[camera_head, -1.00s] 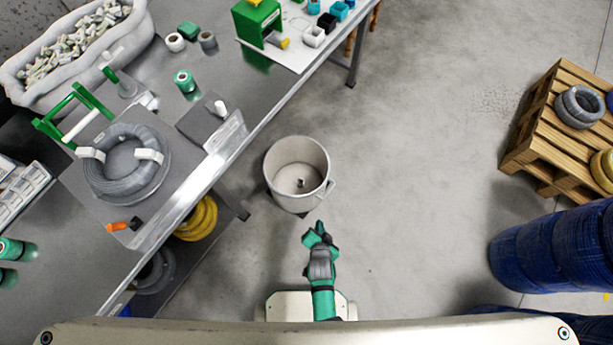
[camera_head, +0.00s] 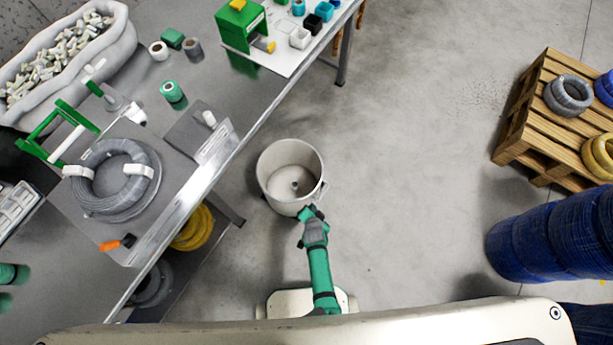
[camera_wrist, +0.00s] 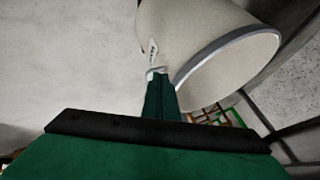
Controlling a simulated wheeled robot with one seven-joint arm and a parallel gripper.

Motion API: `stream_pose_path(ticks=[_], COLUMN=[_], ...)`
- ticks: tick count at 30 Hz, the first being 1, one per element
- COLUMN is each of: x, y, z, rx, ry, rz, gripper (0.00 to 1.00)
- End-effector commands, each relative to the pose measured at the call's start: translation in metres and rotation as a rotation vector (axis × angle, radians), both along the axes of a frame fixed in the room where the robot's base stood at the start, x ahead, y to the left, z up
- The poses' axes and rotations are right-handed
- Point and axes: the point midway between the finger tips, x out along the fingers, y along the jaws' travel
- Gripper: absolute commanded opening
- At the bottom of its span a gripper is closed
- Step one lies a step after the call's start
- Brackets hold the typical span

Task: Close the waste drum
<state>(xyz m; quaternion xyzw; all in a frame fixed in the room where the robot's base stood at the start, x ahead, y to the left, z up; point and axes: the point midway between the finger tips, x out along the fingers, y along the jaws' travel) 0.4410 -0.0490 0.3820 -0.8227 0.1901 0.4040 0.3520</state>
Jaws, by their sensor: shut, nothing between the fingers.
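The waste drum (camera_head: 275,184) is a pale, round, open-topped bin standing upright on the floor beside the workbench. I look down into it, and a small dark spot shows on its bottom. A small pale piece (camera_head: 321,191) sticks out at its lower right side. My gripper (camera_head: 306,212) is at the drum's near edge, by that piece. In the wrist view, the drum (camera_wrist: 205,55) fills the upper right with a grey band along its edge. The green fingers (camera_wrist: 159,78) are together and empty, close to a white tab (camera_wrist: 153,55) on its side; contact is unclear.
The metal workbench (camera_head: 222,165) runs along the left, holding a cable coil, rolls and a bin of small parts. Yellow coils (camera_head: 194,230) lie under it. A wooden pallet (camera_head: 515,120) with coils and blue drums (camera_head: 550,240) stand at the right. The floor between is clear.

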Motion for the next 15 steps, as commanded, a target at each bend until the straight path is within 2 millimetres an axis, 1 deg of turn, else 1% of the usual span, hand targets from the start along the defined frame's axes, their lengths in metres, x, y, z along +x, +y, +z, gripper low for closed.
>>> stream_pose_path(ticks=[1,3,7,15], x=[0.006,0.015,0.026,0.033], y=[0.003,0.01,0.017,0.023], z=[-0.003,-0.002,-0.002,-0.002], rx=[0.001,0.001,0.001,-0.001], ry=[0.0,-0.001,-0.001,0.001], rz=[0.001,0.001,0.0,0.0], gripper=[0.0,0.0,0.0,0.0])
